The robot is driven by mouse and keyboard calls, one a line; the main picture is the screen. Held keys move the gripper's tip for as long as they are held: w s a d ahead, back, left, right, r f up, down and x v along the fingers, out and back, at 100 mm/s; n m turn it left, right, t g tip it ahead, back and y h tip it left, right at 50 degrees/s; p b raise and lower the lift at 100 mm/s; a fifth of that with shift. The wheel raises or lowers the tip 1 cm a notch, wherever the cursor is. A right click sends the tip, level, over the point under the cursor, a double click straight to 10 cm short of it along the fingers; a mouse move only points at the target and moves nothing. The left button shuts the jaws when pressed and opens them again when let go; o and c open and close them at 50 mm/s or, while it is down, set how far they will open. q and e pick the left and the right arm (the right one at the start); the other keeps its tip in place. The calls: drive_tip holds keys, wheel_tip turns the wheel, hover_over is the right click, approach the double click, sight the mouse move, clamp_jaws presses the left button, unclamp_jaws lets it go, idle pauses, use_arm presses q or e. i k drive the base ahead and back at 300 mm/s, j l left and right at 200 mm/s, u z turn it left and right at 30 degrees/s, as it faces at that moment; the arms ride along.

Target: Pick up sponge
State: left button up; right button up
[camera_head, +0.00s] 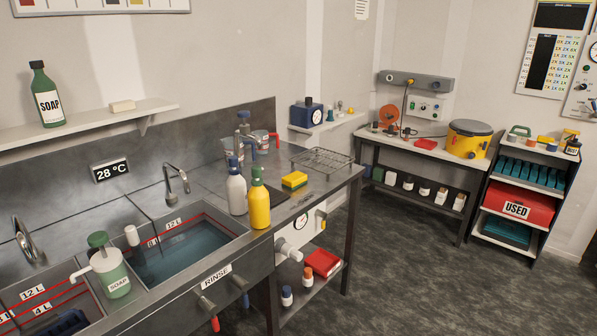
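The sponge (294,181) is yellow with a darker green layer. It lies on the steel bench top, right of the rinse sink, between the yellow bottle and the wire rack. Nothing covers it from this view. Neither of my grippers shows in the head view.
A yellow bottle (258,204) and a grey bottle (237,192) stand just left of the sponge. A wire rack (322,160) is behind it. The rinse sink (185,250) holds water; a green soap dispenser (111,271) stands left of it. Open floor (400,270) lies to the right.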

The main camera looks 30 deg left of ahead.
sight(295, 180)
drive_tip(key=i+u, duration=0.15)
drive_tip(key=i, duration=0.85)
drive_tip(key=i+l+u, duration=0.1)
drive_tip(key=i, duration=0.85)
